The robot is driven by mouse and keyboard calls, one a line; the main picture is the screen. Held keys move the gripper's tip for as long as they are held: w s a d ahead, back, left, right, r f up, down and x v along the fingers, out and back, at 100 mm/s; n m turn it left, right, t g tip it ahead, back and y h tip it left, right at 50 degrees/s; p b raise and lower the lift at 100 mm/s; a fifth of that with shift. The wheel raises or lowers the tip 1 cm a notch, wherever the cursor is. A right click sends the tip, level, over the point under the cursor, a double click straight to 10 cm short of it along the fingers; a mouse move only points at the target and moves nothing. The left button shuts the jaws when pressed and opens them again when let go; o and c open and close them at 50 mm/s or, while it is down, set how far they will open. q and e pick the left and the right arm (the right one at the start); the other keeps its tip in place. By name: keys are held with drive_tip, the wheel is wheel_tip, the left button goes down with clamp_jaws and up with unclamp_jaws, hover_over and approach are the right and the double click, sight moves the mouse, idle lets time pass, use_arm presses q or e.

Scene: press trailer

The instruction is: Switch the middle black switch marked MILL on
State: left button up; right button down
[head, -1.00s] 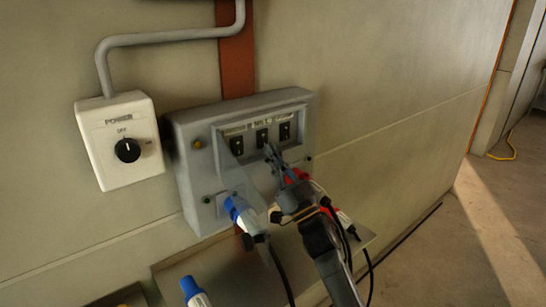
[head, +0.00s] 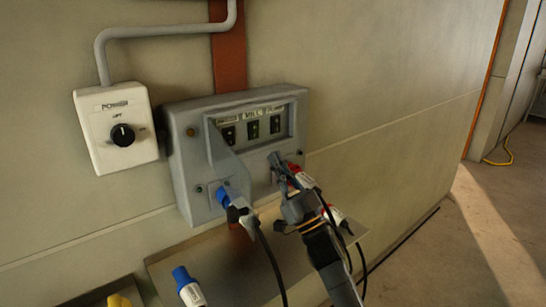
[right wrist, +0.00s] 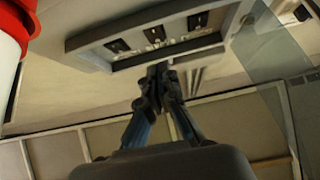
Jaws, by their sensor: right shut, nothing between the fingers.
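The grey switch box (head: 180,165) is on the wall, with three black switches in a framed recess under white labels. The middle black switch (head: 252,129) sits below the MILL label (head: 254,114). Its exact rocker position is too small to tell. My right gripper (head: 274,157) is shut and empty, in front of the box below and right of the middle switch, apart from it. In the right wrist view, the shut fingertips (right wrist: 157,72) are just outside the frame's edge, with the middle switch (right wrist: 156,34) beyond them. My left gripper is not in view.
A white POWER box (head: 112,150) with a black knob (head: 123,135) is at the left. A blue plug (head: 228,197) and red-and-white plugs (head: 303,180) with black cables crowd the box's lower part. A metal shelf (head: 225,265) lies below, with a loose blue-and-white plug (head: 187,286).

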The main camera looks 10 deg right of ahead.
use_arm(q)
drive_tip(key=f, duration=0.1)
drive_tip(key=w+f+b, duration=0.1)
drive_tip(key=b, duration=0.1)
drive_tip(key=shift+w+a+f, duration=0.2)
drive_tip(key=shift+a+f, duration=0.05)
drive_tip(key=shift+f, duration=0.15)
use_arm(e)
wheel_tip(320, 180, down, 7)
drive_tip(key=s+d, duration=0.1)
drive_tip(key=s, duration=0.1)
drive_tip(key=shift+s+d+r, duration=0.2)
drive_tip(key=shift+s+d, duration=0.2)
